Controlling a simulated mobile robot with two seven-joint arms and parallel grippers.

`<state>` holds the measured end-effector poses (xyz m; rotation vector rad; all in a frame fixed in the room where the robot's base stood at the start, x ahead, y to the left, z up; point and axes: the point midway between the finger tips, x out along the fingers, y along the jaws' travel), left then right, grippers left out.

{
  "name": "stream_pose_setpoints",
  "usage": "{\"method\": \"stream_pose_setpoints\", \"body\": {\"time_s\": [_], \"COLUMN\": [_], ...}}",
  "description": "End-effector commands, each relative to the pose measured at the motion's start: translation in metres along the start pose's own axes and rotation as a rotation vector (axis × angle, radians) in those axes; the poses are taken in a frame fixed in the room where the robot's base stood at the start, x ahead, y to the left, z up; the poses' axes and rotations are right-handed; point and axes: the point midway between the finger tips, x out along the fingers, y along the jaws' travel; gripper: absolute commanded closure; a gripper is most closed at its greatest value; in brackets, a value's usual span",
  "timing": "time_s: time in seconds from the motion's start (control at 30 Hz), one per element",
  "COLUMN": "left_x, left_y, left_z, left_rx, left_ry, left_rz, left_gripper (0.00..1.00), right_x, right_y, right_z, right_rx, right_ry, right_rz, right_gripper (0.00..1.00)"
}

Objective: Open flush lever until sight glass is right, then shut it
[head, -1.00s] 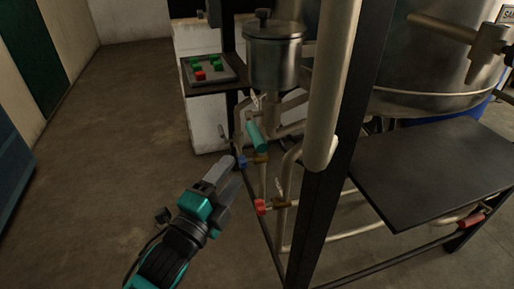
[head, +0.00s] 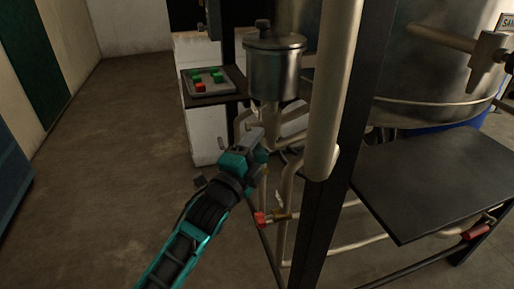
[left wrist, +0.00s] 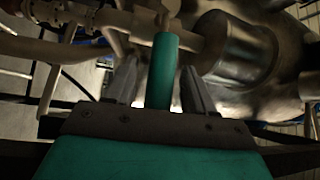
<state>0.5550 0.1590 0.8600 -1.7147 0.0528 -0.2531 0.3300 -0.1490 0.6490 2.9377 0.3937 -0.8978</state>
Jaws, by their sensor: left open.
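A teal lever handle (left wrist: 162,72), which I take for the flush lever, stands between the two fingers of my left gripper (left wrist: 160,85) in the left wrist view. The fingers are open, one on each side of it, with a gap showing on both sides. In the head view my left gripper (head: 256,138) is at the pipes below the small steel pot, and it hides the handle. I cannot make out the sight glass for certain. My right gripper is not in view.
A red-handled valve (head: 262,218) sits on the pipework just below my gripper. A lidded steel pot (head: 275,68) is above, and a button panel (head: 207,80) behind. A thick pipe (head: 333,90) and dark frame post stand to the right. Floor at left is clear.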

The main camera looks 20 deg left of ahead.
Motion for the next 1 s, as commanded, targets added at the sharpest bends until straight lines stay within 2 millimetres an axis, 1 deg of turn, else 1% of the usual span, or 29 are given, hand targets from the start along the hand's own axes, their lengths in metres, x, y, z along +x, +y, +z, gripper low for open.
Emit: {"method": "stream_pose_setpoints", "body": {"time_s": [0.27,0.8,1.0], "left_x": [0.0009,0.0006,0.0006], "left_y": [-0.0002,0.0000,0.0000], "left_z": [-0.0001,0.0001,0.0002], "left_rx": [0.000,0.000,0.000], "left_ry": [0.000,0.000,0.000], "left_rz": [0.000,0.000,0.000], "left_gripper": [0.47,0.99,1.00], "right_x": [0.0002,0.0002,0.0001], "right_y": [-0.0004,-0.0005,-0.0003], "right_z": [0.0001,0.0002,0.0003], "right_rx": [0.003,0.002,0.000], "right_ry": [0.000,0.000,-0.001], "right_rz": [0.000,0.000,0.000], "right_gripper": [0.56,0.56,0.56]}}
